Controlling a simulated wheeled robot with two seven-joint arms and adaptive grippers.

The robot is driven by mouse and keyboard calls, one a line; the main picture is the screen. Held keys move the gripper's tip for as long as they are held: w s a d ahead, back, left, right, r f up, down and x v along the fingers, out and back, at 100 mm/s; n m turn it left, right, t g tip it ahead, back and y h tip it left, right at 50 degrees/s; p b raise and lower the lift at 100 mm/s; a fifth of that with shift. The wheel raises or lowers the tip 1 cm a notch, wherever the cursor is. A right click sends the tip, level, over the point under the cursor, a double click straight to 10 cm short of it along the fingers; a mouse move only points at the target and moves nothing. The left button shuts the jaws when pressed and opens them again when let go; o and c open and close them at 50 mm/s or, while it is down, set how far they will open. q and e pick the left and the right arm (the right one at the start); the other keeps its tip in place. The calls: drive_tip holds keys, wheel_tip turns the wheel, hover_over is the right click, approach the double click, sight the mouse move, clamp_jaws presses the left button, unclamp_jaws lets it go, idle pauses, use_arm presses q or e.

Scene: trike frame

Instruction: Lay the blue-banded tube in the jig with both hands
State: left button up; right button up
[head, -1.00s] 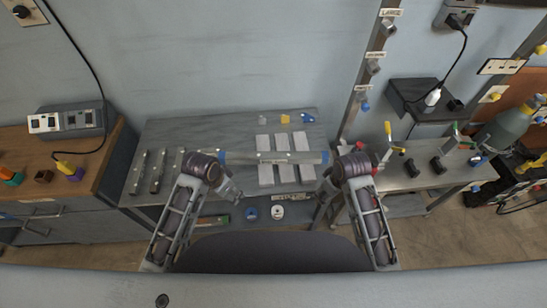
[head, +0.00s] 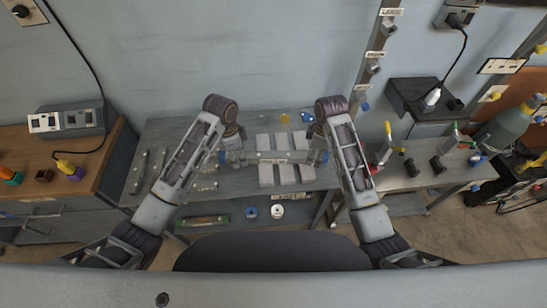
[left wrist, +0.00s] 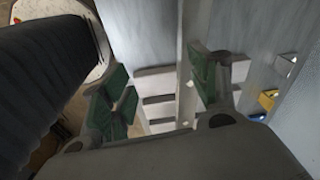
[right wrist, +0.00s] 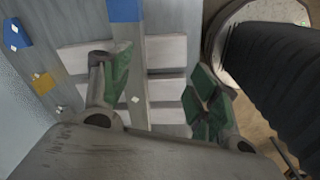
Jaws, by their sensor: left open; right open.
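The grey blue-banded tube (head: 272,157) lies crosswise over three pale blocks (head: 283,176) on the grey bench, which look like the jig. I cannot tell how firmly it is seated. My left gripper (head: 236,157) is open at the tube's left part. In the left wrist view the tube (left wrist: 187,65) runs between its green pads (left wrist: 160,95). My right gripper (head: 318,153) is open at the tube's right part. In the right wrist view the tube (right wrist: 132,65) passes between the pads (right wrist: 160,88), near one finger. A blue band (right wrist: 125,10) shows beyond that gripper. The grippers partly hide the tube's ends in the head view.
Several dark bars (head: 150,172) lie at the bench's left. Small yellow (head: 285,118) and blue (head: 306,117) pieces sit behind the blocks. Rolls of tape (head: 277,211) are on the shelf in front. A second table (head: 430,176) with clamps stands at the right.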

use_arm(q)
wheel_tip(320, 180, up, 4)
drive_tip(key=f+m, duration=0.1)
drive_tip(key=m, duration=0.1)
hover_over(237, 155)
drive_tip(key=shift+w+r+m+g+y, duration=0.15)
drive_tip(key=shift+r+m+g+y, duration=0.15)
drive_tip(key=shift+r+g+y, duration=0.25)
use_arm(e)
drive_tip(key=w+a+r+n, duration=0.1)
drive_tip(key=w+r+n, duration=0.2)
drive_tip(key=w+r, duration=0.1)
drive_tip(key=shift+w+r+g, duration=0.25)
drive_tip(key=shift+w+g, duration=0.15)
drive_tip(key=shift+w, duration=0.35)
drive_tip(key=shift+a, duration=0.1)
use_arm(q)
drive_tip(key=shift+d+f, duration=0.1)
drive_tip(key=shift+f, duration=6.7)
use_arm(e)
drive_tip(key=shift+f, duration=6.9)
use_arm(q)
clamp_jaws()
use_arm(e)
clamp_jaws()
use_arm(q)
drive_tip(key=shift+r, duration=0.1)
